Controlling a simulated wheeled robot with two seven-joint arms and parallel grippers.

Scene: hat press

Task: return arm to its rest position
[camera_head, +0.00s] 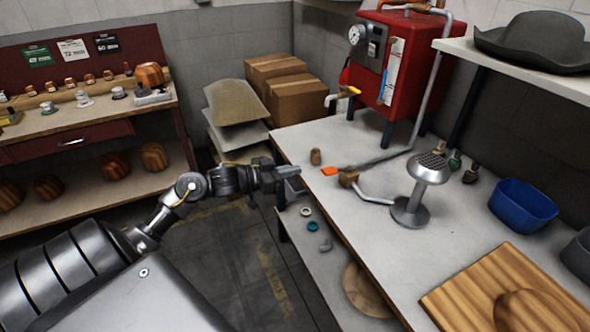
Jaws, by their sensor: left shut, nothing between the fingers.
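My left arm comes in from the lower left and reaches toward the middle of the picture. Its gripper (288,172) is shut and empty, near the left edge of the white worktable (330,137). The gripper touches nothing that I can make out, though its exact gap to the table edge is hard to tell. My right gripper is not in view.
On the worktable stand a red boiler (395,62), a metal steamer head (431,168), a blue bin (523,205) and a wooden board (490,285). A grey hat (535,42) lies on the upper shelf. Cardboard boxes (300,102) stand behind. Floor left of the table is clear.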

